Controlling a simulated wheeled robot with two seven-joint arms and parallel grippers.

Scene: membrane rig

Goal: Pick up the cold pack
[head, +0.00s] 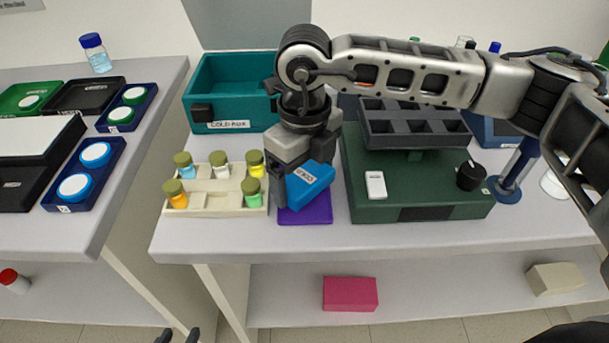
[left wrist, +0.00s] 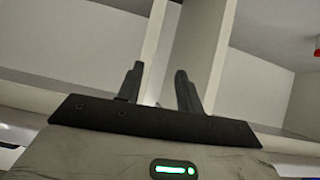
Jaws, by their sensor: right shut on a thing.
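My left gripper (head: 178,336) is at the bottom edge of the head view, low and in front of the bench. In the left wrist view its two fingers (left wrist: 160,88) stand apart with nothing between them.
A teal box labelled "COLD AUX" (head: 228,72) stands behind. A cream rack (head: 230,199) with several capped vials is left of the pad. A dark green machine (head: 425,208) with a grey tray (head: 415,128) is on the right. A pink box (head: 350,294) lies on the lower shelf.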

